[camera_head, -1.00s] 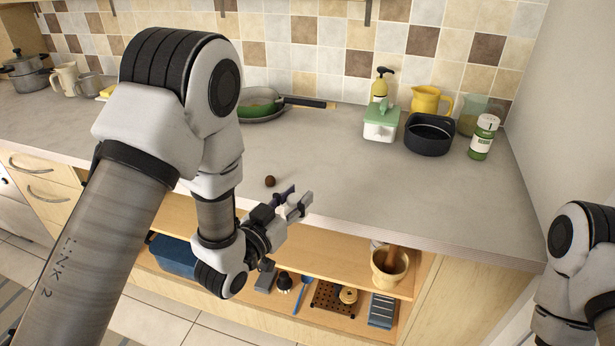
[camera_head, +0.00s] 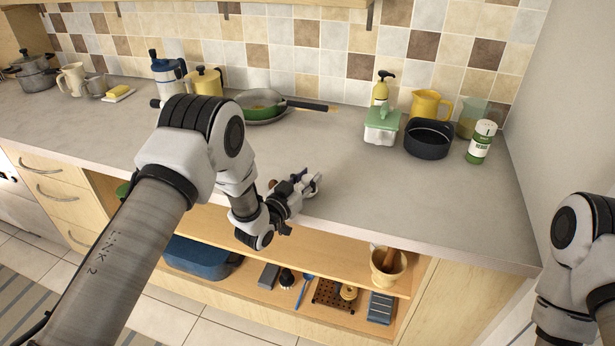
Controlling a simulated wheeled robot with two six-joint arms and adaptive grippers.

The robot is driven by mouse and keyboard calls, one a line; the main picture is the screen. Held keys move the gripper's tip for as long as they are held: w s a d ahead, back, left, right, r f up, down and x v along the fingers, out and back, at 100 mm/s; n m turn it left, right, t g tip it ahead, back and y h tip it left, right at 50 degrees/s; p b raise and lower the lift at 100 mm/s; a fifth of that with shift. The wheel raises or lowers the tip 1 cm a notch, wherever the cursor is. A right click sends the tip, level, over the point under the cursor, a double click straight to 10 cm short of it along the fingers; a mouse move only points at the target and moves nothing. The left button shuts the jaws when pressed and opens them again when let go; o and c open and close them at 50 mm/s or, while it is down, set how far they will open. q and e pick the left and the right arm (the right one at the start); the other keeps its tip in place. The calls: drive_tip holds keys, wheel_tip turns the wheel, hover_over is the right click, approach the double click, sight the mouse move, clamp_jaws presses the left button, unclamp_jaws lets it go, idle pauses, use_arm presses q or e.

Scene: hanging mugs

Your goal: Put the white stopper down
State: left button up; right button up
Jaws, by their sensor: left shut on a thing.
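My left gripper (camera_head: 308,182) is over the front part of the grey counter (camera_head: 400,205), near its front edge. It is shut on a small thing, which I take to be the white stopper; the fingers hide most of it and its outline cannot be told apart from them. A small brown ball (camera_head: 272,183) shows just left of the gripper, partly next to my arm. My right arm is at the right edge, and its gripper is out of view.
A green-lidded box (camera_head: 382,128), a black pot (camera_head: 428,139), a yellow jug (camera_head: 431,104) and a green-white shaker (camera_head: 481,142) stand at the back right. A pan (camera_head: 263,109) lies behind my left arm. The counter right of the gripper is clear. An open shelf (camera_head: 335,228) lies below.

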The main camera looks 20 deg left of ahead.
use_arm(q)
drive_tip(key=shift+f, duration=0.1)
drive_tip(key=o, duration=0.8)
drive_tip(key=shift+o, duration=0.2)
